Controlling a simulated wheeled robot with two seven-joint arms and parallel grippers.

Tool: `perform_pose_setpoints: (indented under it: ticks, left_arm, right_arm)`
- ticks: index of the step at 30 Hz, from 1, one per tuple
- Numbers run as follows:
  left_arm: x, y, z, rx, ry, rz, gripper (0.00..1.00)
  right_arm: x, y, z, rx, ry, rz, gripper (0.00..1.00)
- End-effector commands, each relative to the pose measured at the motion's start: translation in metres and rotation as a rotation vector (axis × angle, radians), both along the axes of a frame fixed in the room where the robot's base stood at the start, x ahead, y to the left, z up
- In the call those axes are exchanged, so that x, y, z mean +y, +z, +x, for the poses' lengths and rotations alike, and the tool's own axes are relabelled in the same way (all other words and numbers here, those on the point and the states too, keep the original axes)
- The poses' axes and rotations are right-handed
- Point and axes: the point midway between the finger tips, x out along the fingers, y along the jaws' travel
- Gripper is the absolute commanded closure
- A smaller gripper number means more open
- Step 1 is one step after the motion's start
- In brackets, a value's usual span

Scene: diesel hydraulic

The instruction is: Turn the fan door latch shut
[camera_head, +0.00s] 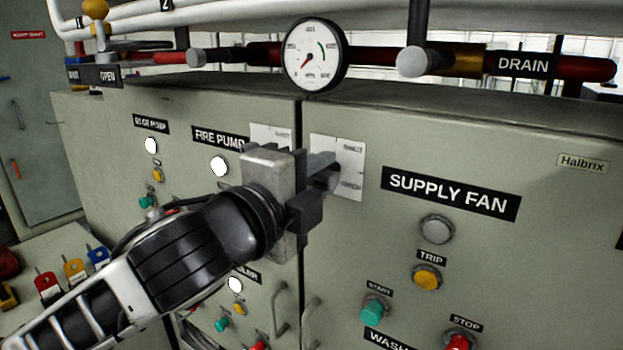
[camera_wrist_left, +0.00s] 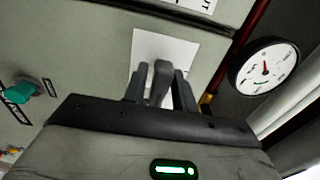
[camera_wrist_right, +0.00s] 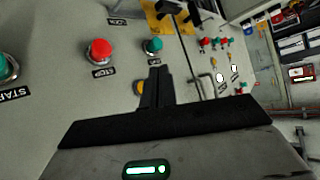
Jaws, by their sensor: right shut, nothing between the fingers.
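The fan door latch has a white plate (camera_head: 340,165) left of the SUPPLY FAN label, with a grey handle (camera_wrist_left: 160,83) in front of it in the left wrist view. My left gripper (camera_head: 325,172) is at this plate in the head view and hides most of the handle. In the left wrist view the fingers of my left gripper (camera_wrist_left: 160,88) stand on both sides of the handle; whether they press on it I cannot tell. My right gripper (camera_wrist_right: 156,88) is shut and empty in the right wrist view, over the panel with the buttons. It is not in the head view.
A pressure gauge (camera_head: 315,55) and a red pipe (camera_head: 375,54) run above the cabinet. Below the SUPPLY FAN label (camera_head: 450,194) are a yellow button (camera_head: 427,277), a green button (camera_head: 373,310) and a red button (camera_head: 459,342). A door handle (camera_head: 311,322) stands out below the latch.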

Motion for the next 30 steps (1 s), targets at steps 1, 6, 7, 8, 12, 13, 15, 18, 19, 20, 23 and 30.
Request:
perform_pose_setpoints:
  ticks: [1,6,7,8,12,13,15,18,19,20,23,30]
  left_arm:
    - [0.0000,0.0001,-0.0001,0.000,0.000,0.000,0.73]
    - [0.0001,0.0002,-0.0002,0.000,0.000,0.000,1.00]
    - [0.0001,0.0002,-0.0002,0.000,0.000,0.000,1.00]
    - [0.0001,0.0002,-0.0002,0.001,0.000,-0.001,1.00]
    - [-0.0008,-0.0007,-0.0008,0.091,-0.002,-0.124,1.00]
    - [-0.0009,-0.0010,-0.0009,0.138,-0.002,-0.188,1.00]
    - [-0.0012,-0.0011,-0.0010,0.270,-0.002,-0.368,1.00]
    - [-0.0012,-0.0009,-0.0010,0.460,-0.003,-0.630,1.00]
    - [-0.0009,-0.0010,-0.0009,0.517,-0.002,-0.708,1.00]
    - [-0.0009,-0.0008,-0.0009,0.575,-0.002,-0.787,1.00]
    - [-0.0009,-0.0006,-0.0009,0.763,-0.002,-1.046,1.00]
    - [0.0005,0.0000,0.0000,0.895,0.001,-1.231,0.58]
  right_arm:
    - [-0.0001,0.0003,0.0007,-0.002,0.000,0.000,1.00]
    - [-0.0003,0.0010,0.0016,-0.004,-0.001,0.000,1.00]
    - [-0.0003,0.0009,0.0017,-0.004,-0.001,0.000,1.00]
    - [-0.0003,0.0009,0.0017,-0.004,-0.001,0.000,1.00]
    - [-0.0005,0.0009,0.0017,-0.004,-0.001,0.000,1.00]
    - [-0.0005,0.0009,0.0017,-0.005,-0.001,0.000,1.00]
    - [-0.0005,0.0010,0.0016,-0.004,-0.001,0.000,1.00]
    - [-0.0005,0.0010,0.0016,-0.004,-0.001,0.000,1.00]
    - [-0.0005,0.0010,0.0016,-0.004,-0.002,-0.001,1.00]
    - [-0.0005,0.0010,0.0016,-0.004,-0.002,-0.001,1.00]
    - [-0.0005,0.0010,0.0016,-0.004,-0.002,0.000,1.00]
    - [-0.0005,0.0006,0.0011,-0.002,-0.002,-0.001,1.00]
